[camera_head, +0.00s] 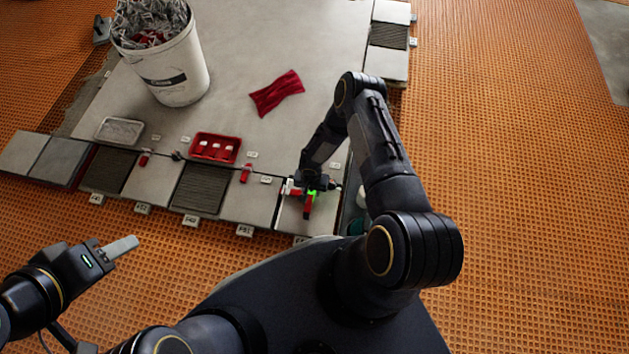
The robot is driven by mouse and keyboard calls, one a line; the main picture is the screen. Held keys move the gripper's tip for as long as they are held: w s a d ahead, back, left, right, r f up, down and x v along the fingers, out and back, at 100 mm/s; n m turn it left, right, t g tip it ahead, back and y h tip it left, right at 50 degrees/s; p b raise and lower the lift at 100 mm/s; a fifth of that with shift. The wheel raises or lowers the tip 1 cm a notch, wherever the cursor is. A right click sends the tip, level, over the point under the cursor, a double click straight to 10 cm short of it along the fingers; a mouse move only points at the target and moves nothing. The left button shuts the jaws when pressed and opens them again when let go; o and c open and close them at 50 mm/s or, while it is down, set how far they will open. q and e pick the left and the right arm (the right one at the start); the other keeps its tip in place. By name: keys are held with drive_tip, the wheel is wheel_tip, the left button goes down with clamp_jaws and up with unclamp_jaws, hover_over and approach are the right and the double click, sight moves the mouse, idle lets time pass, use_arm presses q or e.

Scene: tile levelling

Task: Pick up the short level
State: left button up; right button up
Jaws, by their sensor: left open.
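My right gripper (312,184) points down over a pale tile at the front right of the tiled row. A small red bar (307,211) with bright green near its top shows right below this gripper. It may be the short level, but it is too small to be sure. The gripper covers its upper part, and I cannot tell whether the jaws are closed on it. My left gripper (124,247) is open, off to the left above the orange floor, away from the tiles, with nothing visible in it.
A white bucket (178,78) of grey clips stands at the back left. A red tray (233,139) with white pieces and a pale tray (120,130) lie behind the row. A red cloth (277,92) lies on the grey slab. Small red pieces (246,173) sit between tiles.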

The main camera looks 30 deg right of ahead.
clamp_jaws()
drive_tip(key=shift+r, duration=0.15)
